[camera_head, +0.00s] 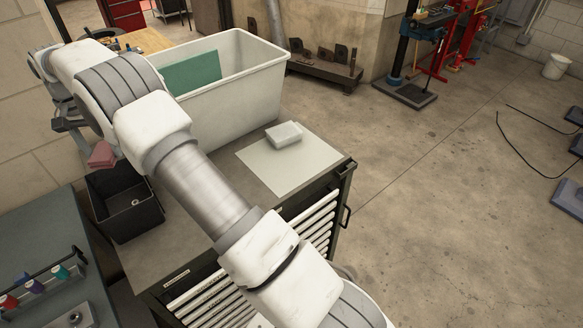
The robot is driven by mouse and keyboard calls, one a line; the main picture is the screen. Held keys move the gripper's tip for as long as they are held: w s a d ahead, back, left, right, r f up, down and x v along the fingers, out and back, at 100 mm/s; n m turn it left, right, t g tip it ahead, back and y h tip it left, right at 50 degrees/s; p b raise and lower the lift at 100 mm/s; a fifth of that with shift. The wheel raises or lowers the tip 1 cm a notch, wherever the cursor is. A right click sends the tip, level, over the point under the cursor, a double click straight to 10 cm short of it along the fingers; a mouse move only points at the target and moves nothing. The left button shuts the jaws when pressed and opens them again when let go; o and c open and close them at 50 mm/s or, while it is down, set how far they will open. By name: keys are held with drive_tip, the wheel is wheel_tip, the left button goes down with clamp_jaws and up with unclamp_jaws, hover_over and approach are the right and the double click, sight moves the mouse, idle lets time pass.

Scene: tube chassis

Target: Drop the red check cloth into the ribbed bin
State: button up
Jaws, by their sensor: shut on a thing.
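A small folded pinkish-red cloth (102,155) hangs at the end of my arm on the left. My gripper (96,143) is shut on it and partly hidden behind my own wrist. The check pattern is too small to make out. Just below the cloth in the picture is an open black bin (137,223) on the cabinet top, with a small light round object inside. The cloth appears near the bin's back left rim, above it. I cannot make out ribs on the bin's walls.
A large white tub (262,88) holding a green panel (192,73) stands behind my arm. A pale sheet (263,168) with a white block (284,134) lies on the drawer cabinet (185,240). A bench (35,225) with coloured-capped items is at left. Open floor lies right.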

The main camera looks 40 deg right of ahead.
wheel_tip(320, 180, down, 4)
drive_tip(key=b, duration=0.3)
drive_tip(key=shift+f, duration=0.2)
drive_tip(key=o, duration=1.2)
drive_tip(key=shift+r, duration=0.1)
wheel_tip(320, 180, up, 17)
drive_tip(key=p, duration=0.4)
drive_tip(key=shift+r, duration=0.15)
